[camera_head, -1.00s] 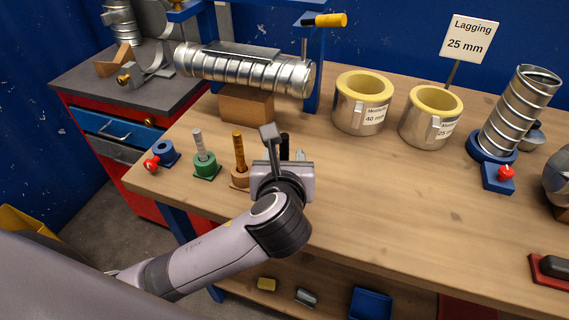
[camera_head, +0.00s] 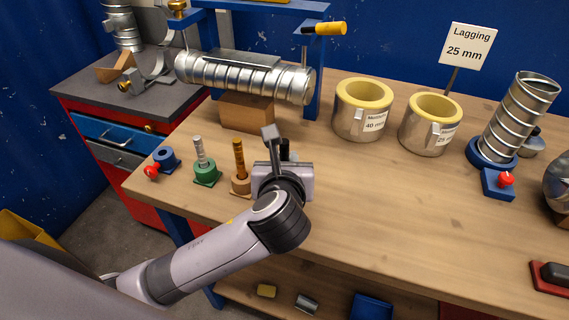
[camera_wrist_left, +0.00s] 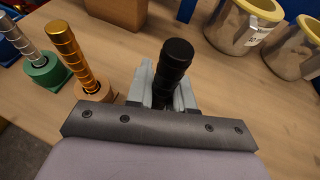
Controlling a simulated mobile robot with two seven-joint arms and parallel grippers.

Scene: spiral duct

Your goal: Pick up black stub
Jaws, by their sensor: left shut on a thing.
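The black stub (camera_wrist_left: 174,60) stands up between the fingers of my left gripper (camera_wrist_left: 163,90) in the left wrist view. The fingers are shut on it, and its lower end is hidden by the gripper. In the head view my left gripper (camera_head: 283,165) is at the row of stubs near the bench's left front, and only a bit of the black stub (camera_head: 284,147) shows behind it. I cannot tell whether the stub is clear of its base. My right gripper is not in view.
A copper stub (camera_head: 239,160) on a wooden base and a silver stub (camera_head: 199,152) on a green base stand left of the gripper. A wooden block (camera_head: 246,113) under the spiral duct (camera_head: 250,77) is behind. Two lagging rings (camera_head: 362,112) (camera_head: 431,127) stand right. The front middle bench is clear.

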